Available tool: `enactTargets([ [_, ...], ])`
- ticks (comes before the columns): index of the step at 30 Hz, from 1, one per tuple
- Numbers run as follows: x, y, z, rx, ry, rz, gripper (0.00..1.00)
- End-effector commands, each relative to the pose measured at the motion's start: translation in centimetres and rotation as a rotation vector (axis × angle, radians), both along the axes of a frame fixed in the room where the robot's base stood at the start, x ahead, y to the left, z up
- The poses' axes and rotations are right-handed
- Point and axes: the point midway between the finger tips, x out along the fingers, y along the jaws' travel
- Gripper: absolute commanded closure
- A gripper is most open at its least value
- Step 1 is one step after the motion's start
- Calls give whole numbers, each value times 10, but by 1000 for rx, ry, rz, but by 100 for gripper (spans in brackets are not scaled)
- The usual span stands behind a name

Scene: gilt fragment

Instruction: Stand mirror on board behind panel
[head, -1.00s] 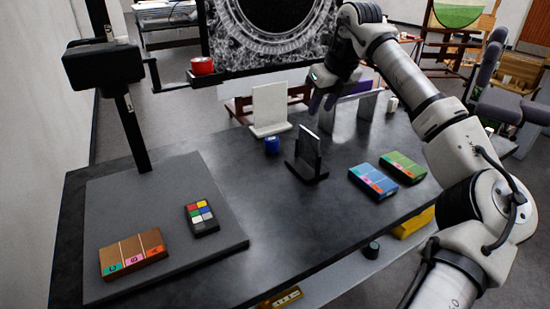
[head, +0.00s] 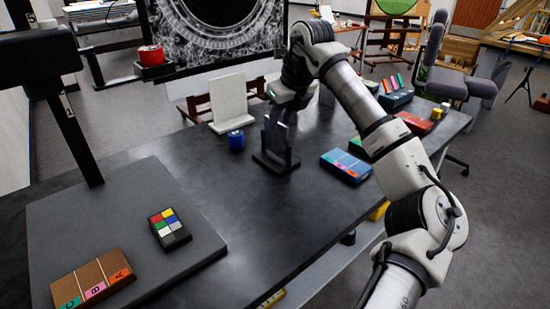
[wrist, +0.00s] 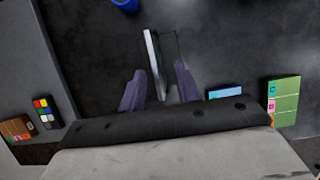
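The mirror (head: 280,150), a dark upright plate on a flat dark base, stands on the table right of the blue pot (head: 236,140). In the wrist view the mirror (wrist: 153,62) shows edge-on. My gripper (head: 279,117) is over its top, pointing down. In the wrist view my gripper (wrist: 160,88) has two purple fingers spread apart, one each side of the mirror, with gaps visible. The grey board (head: 100,215) lies at the table's left. On it lie a brown lettered panel (head: 92,281) and a dark colour-patch panel (head: 169,229); which one the task means is unclear.
A black post (head: 75,140) rises from the board's back. A white upright slab (head: 229,103) stands behind the blue pot. A blue box (head: 346,166) lies right of the mirror. The table between mirror and board is clear.

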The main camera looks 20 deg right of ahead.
Motion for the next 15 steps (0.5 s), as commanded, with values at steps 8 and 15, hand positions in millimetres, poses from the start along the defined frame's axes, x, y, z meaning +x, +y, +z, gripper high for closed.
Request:
enactTargets([
  [8, 11, 9, -26, 2, 2, 1, 67],
  [15, 20, 12, -49, 1, -1, 1, 67],
])
